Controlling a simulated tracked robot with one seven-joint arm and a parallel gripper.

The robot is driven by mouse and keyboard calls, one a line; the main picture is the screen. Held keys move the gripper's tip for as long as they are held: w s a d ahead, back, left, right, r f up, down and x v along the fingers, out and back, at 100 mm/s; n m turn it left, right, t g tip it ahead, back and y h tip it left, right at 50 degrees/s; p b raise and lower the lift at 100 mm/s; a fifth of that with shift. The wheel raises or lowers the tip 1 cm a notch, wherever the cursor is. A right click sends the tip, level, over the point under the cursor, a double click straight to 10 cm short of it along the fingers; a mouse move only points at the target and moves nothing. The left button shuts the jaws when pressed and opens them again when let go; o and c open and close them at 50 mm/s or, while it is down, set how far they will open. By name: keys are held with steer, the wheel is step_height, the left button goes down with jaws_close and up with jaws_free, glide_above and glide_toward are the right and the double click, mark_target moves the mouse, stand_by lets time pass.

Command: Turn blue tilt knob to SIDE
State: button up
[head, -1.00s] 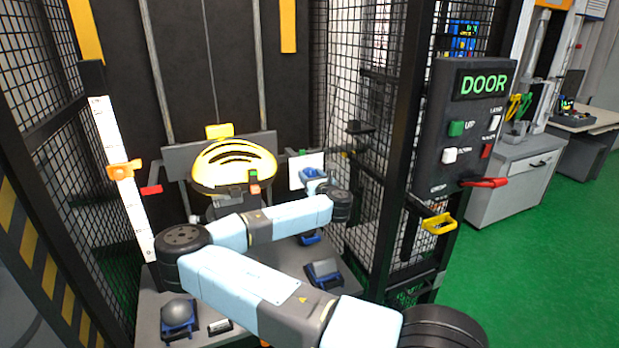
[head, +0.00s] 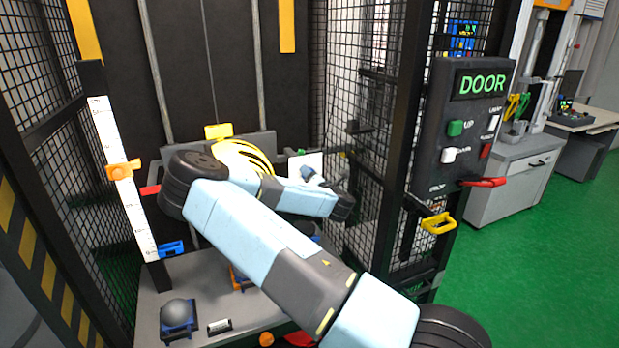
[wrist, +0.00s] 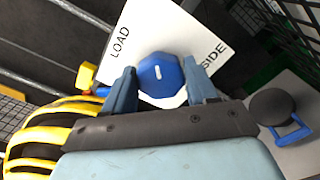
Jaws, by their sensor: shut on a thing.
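The blue tilt knob (wrist: 155,80) is faceted and has a short white mark on its face. It sits on a white plate (wrist: 150,35) lettered LOAD at the upper left and SIDE at the right. I cannot tell which word the mark points to. My gripper (wrist: 162,84) is shut on the knob, one finger on each side of it. In the head view the white plate (head: 310,160) shows behind my arm, and my forearm hides most of the gripper and knob.
A grey ball in a blue holder (head: 177,314) stands on the base. Mesh walls (head: 375,140) close in on the right. The DOOR control panel (head: 465,130) is outside.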

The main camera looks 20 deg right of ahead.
steer(key=m, duration=1.5)
steer(key=shift+d+f, duration=0.25)
steer(key=shift+f, duration=0.15)
steer(key=shift+s+a+f+m, duration=0.1)
steer(key=shift+a+f+m, duration=0.05)
steer(key=shift+m, duration=1.55)
steer(key=shift+a, duration=0.1)
steer(key=o, duration=1)
steer(key=s, duration=0.4)
steer(key=s+d, duration=0.1)
steer(key=s, duration=0.8)
steer(key=shift+s+d, duration=0.25)
steer(key=shift+d, duration=0.15)
